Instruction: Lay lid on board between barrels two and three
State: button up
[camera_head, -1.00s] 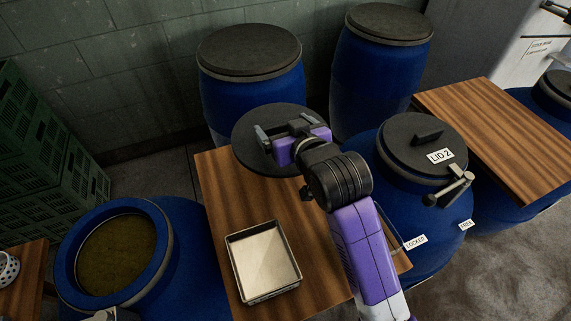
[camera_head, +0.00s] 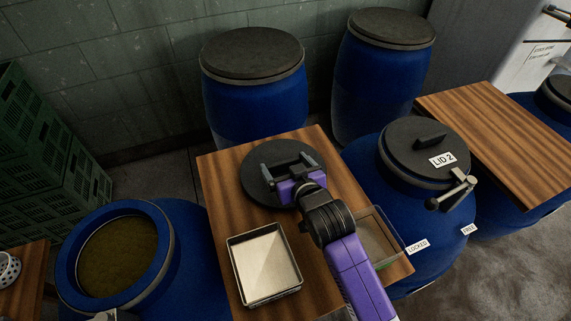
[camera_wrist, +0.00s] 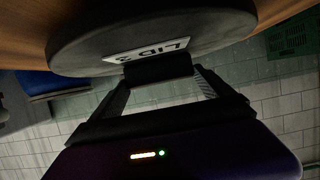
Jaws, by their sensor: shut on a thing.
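A round dark lid (camera_head: 256,182) is over the far part of the wooden board (camera_head: 222,215), which lies between the open blue barrel (camera_head: 190,245) at left and the barrel (camera_head: 365,165) closed by LID 2 (camera_head: 400,150) at right. My gripper (camera_head: 287,165) is shut on the lid's handle. In the wrist view the handle (camera_wrist: 158,68) is between my fingers, and the lid (camera_wrist: 200,25) carries an upside-down label that seems to read LID 3. The lid looks flat and very close to the board; I cannot tell whether they touch.
A shallow metal tray (camera_head: 236,280) sits on the near left of the board, and a clear container (camera_head: 385,222) sits near its right edge, partly behind my arm. Two closed barrels (camera_head: 255,105) (camera_head: 375,90) stand behind. Green crates (camera_head: 40,150) are stacked at left.

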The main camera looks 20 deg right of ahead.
jog(key=o, duration=1.5)
jog(key=shift+f, duration=0.1)
jog(key=shift+r, duration=0.2)
jog(key=v, duration=1.2)
